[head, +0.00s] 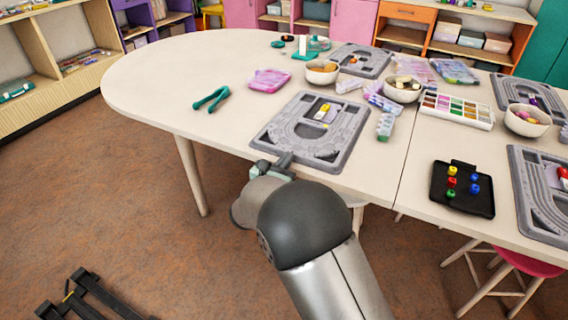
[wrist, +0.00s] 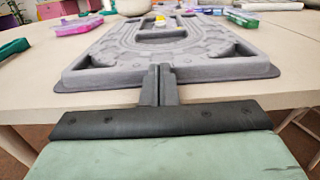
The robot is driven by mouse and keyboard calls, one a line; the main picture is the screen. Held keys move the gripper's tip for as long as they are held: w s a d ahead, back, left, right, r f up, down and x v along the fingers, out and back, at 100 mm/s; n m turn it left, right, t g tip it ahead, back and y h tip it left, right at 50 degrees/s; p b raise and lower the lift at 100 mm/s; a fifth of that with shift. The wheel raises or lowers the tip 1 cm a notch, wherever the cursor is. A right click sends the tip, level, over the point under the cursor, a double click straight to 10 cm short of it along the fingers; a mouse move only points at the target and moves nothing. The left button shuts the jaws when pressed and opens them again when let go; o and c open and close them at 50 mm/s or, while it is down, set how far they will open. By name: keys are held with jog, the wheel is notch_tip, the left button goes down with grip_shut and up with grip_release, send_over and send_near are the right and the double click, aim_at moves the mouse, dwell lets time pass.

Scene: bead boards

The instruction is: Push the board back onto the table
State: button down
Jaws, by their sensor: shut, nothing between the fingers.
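The grey bead board (head: 336,148) lies flat on the table, its near side close to the table's front edge. A yellow bead piece (head: 322,111) sits in its middle. My gripper (head: 287,158) is at the board's near side, low over the table edge. In the wrist view, my shut fingers (wrist: 160,72) point at the board's near wall (wrist: 110,78), with their tips at or touching it. Nothing is held. A strip of tabletop shows in front of the board, so I see no clear overhang.
On the table (head: 150,95), green tweezers (head: 211,99) and a pink case (head: 269,80) lie left of the board. A small bead box (head: 385,126) stands close on its right. A bowl (head: 322,73) and another grey board (head: 360,58) are behind. A black tray (head: 463,188) sits farther right.

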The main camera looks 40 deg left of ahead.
jog(key=s+d, duration=0.3)
jog(key=s, duration=1.1)
jog(key=w+d+r+m+g+h+p, duration=0.1)
jog(key=w+d+r+m+h, duration=0.15)
jog(key=d, duration=0.25)
jog(key=w+d+r+m+g+h+p, duration=0.1)
jog(key=w+d+r+m+h+p, duration=0.1)
jog(key=w+d, duration=0.15)
jog(key=w+d+r+m+h+p, duration=0.1)
jog(key=w+d+r+m+h, duration=0.15)
jog(key=d, duration=0.25)
jog(key=w+d+r+m+g+h+p, duration=0.1)
jog(key=d+r+m+g+h+p, duration=0.2)
jog(key=d, duration=0.6)
jog(key=w+d+r+m+g+h+p, duration=0.15)
jog(key=d+m+g, duration=0.35)
jog(key=d, duration=0.5)
jog(key=s+d+r+m+g+y+p, duration=0.1)
jog(key=s+d+r+m+g+p, duration=0.2)
jog(key=s+d+m, duration=0.4)
jog(key=s+d+r+m+g+y+p, duration=0.15)
jog(key=d+m+g, duration=0.25)
jog(key=d, duration=0.4)
jog(key=s+d+r+m+y+p, duration=0.3)
jog(key=s+r+m+y+p, duration=0.2)
jog(key=s+m, duration=0.4)
jog(key=m+y, duration=0.1)
jog(key=m, duration=0.1)
jog(key=shift+s+m, duration=0.25)
jog(key=shift+m, duration=0.05)
